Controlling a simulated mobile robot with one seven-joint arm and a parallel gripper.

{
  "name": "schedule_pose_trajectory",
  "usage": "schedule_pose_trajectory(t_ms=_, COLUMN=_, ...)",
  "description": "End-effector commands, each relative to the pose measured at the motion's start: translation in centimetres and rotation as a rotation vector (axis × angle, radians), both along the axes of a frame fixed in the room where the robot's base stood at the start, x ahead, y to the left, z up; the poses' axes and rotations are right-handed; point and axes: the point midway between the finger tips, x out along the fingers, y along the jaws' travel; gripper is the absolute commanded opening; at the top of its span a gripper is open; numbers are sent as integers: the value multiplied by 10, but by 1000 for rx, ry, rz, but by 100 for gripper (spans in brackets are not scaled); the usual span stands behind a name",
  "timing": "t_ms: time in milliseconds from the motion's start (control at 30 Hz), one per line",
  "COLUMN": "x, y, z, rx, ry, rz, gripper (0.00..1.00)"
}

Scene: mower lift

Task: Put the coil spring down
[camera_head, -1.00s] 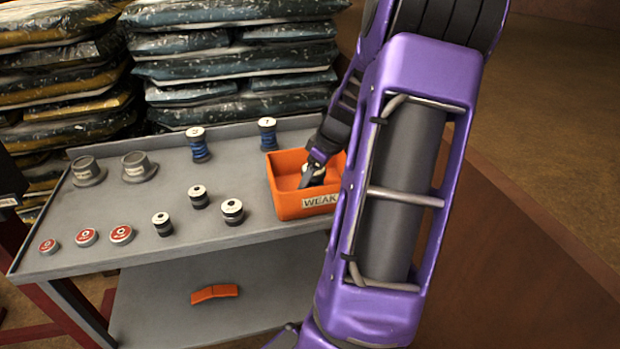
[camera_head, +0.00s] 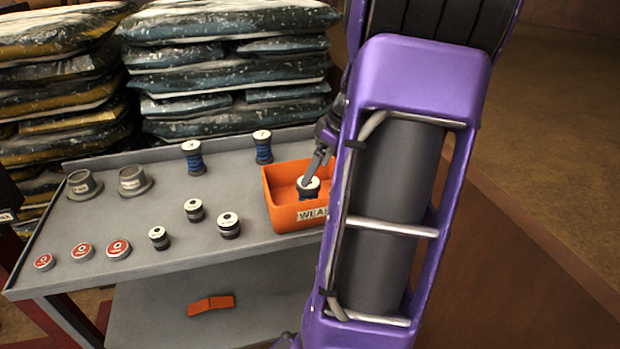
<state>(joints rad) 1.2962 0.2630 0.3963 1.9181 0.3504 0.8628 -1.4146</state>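A coil spring (camera_head: 308,188) with a white top and a blue body stands upright inside the orange tray (camera_head: 284,214), near its right side. The tray carries a label that starts "WEA"; my arm covers the rest. My gripper (camera_head: 312,172) reaches down from the upper right. A dark finger overlaps the spring's white top. Only part of the gripper shows, so whether its fingers grip the spring or stand apart cannot be told. My purple arm hides the tray's right end.
The tray sits on a grey cart (camera_head: 120,190). Two blue springs (camera_head: 193,158) (camera_head: 263,147), several shorter dark pieces (camera_head: 229,226), red-topped discs (camera_head: 118,249) and grey flanged caps (camera_head: 134,182) stand left of it. An orange piece (camera_head: 211,305) lies on the lower shelf. Stacked bags (camera_head: 230,70) rise behind.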

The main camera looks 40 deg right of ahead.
Motion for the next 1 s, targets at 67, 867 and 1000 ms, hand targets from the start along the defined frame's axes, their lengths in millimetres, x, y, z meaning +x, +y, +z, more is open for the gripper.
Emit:
schedule_pose_trajectory(t_ms=67, x=-5, y=-2, z=13, rx=-2, ry=-1, rz=-1, gripper=100)
schedule_pose_trajectory(t_ms=867, x=-10, y=-3, z=26, rx=0, ry=0, rz=1, gripper=100)
schedule_pose_trajectory(t_ms=1000, x=1, y=-9, z=35, rx=-52, ry=-10, rz=7, gripper=100)
